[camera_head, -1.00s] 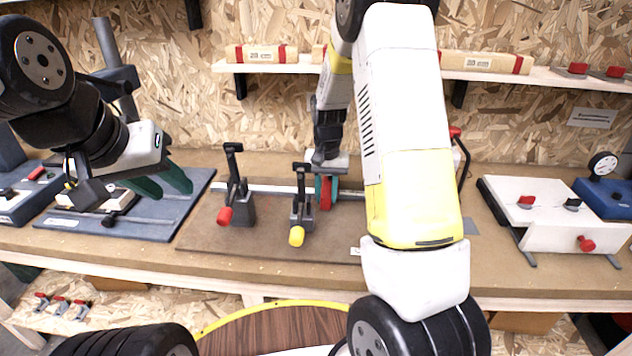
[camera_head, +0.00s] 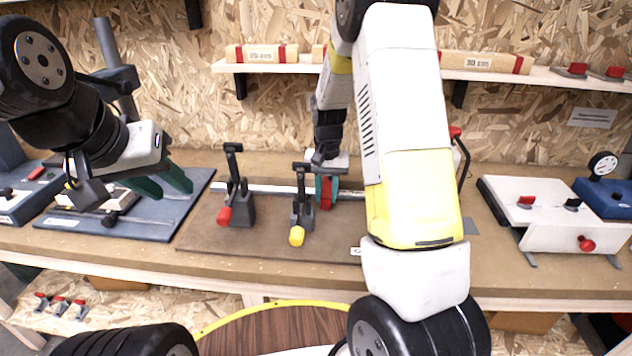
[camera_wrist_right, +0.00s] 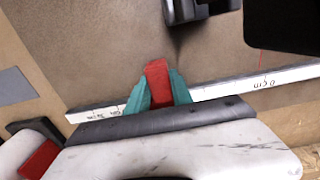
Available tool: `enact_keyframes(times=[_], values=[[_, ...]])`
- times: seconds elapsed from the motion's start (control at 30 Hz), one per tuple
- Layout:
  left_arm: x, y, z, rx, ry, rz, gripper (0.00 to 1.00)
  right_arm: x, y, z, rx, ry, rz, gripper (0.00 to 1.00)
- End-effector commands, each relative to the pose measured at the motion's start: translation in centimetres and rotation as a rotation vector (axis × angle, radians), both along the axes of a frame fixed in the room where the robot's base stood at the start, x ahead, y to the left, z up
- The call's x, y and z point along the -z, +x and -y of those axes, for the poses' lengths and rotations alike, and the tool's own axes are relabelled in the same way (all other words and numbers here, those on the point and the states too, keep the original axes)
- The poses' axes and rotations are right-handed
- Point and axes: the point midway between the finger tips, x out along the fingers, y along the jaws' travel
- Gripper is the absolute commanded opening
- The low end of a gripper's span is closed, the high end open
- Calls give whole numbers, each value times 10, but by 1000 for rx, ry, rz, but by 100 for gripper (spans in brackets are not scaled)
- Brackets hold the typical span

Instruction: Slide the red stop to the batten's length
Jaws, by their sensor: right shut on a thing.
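The red stop (camera_wrist_right: 158,82) sits on a pale rail with printed marks (camera_wrist_right: 225,88) in the right wrist view. My right gripper (camera_wrist_right: 158,92) is shut on it, with a green finger at each side. In the head view the red stop (camera_head: 326,194) shows just right of the yellow-tipped clamp, at the rail, and my right arm hides the rail further right. My left gripper (camera_head: 163,186) is above the blue plate at the left, its two green fingers apart and nothing seen between them. I cannot make out the batten on the rail.
A clamp with a red tip (camera_head: 238,190) and one with a yellow tip (camera_head: 301,205) stand close left of the stop on a brown board (camera_head: 270,242). A white fixture (camera_head: 540,210) is at the right. Wooden blocks (camera_head: 262,53) lie on the shelf behind.

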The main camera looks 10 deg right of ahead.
Motion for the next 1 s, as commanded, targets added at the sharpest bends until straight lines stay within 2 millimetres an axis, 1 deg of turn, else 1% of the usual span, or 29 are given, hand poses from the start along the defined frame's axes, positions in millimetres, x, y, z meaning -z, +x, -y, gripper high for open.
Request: enact_keyframes(times=[0.07, 0.17, 0.4, 0.53, 0.63, 0.9, 0.93, 1.0], values=[[0, 0, 0, 0, 0, 0, 36, -1, 0, 1, 1, 0, 1, 0], [0, 0, 0, 0, 0, 0, 36, -1, -3, 13, 4, 0, 1, 0], [0, 0, 0, 0, 0, 0, 36, -1, -19, 70, 6, 0, 0, 0], [0, 0, 0, 0, 0, 0, 36, -1, -25, 90, 4, 0, 1, 0], [0, 0, 0, 0, 0, 0, 36, -1, -27, 96, 1, -1, 2, 0], [0, 0, 0, 0, 0, 0, 36, -1, -27, 96, -1, -1, 2, 0], [0, 0, 0, 0, 0, 0, 36, -1, -27, 96, -1, -1, 2, 29], [0, 0, 0, 0, 0, 0, 36, -1, -27, 96, -1, -1, 2, 43]])
